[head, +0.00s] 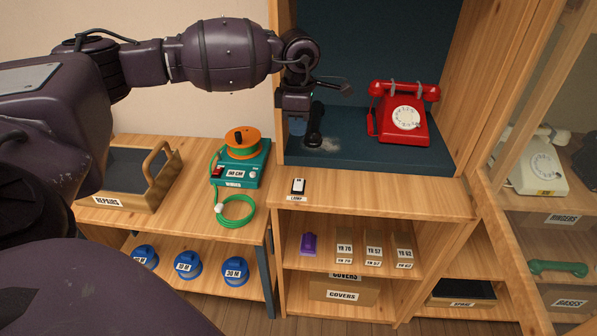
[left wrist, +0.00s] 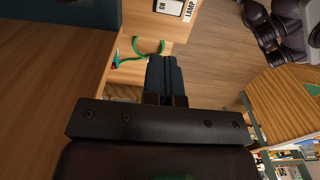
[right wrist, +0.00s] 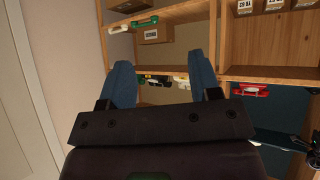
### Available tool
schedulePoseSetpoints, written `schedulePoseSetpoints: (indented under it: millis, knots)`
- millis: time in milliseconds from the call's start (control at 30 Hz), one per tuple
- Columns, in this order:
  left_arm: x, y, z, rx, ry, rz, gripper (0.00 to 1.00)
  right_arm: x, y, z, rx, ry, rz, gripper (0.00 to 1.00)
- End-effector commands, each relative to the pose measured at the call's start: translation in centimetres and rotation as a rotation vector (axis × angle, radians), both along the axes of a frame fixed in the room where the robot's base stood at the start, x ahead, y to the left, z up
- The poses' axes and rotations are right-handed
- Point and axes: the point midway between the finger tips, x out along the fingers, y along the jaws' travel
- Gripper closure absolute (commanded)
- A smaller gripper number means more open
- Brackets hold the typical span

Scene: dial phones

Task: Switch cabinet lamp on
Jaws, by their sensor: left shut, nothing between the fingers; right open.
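The lamp switch (head: 298,186) is a small white plate with a dark upper part, on the cabinet's wooden ledge above a LAMP label (head: 297,198). In the left wrist view the switch plate (left wrist: 167,6) shows at the top edge, partly cut off, marked ON. I cannot tell which way the switch is set. My left gripper (head: 297,128) points down above the switch, in front of the blue cabinet compartment. Its blue fingers (left wrist: 165,62) are together and empty, apart from the switch. My right gripper (right wrist: 162,72) is open and empty in the right wrist view.
A red dial phone (head: 404,115) stands in the blue compartment (head: 350,155), with a dark elongated thing (head: 314,125) beside my left gripper. A green device with an orange reel (head: 242,150) and a REPAIRS crate (head: 165,185) stand left. Glass doors (head: 560,60) are at the right.

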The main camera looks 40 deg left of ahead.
Motion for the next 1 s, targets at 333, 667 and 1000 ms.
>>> schedulePoseSetpoints:
  millis: [333,667,1000]
  knots:
    - [0.0,0.0,-3.0,-0.002,0.006,0.000,1.00,0.4,0.1,-0.4,0.002,-0.002,0.004,0.43]
    - [0.0,-0.1,-9.0,-0.002,0.006,0.000,1.00,0.7,0.2,-0.9,0.002,-0.002,0.006,0.43]
    - [0.0,0.0,-13.3,-0.002,0.003,0.002,1.00,0.2,0.0,-1.9,-0.001,0.018,0.003,0.43]
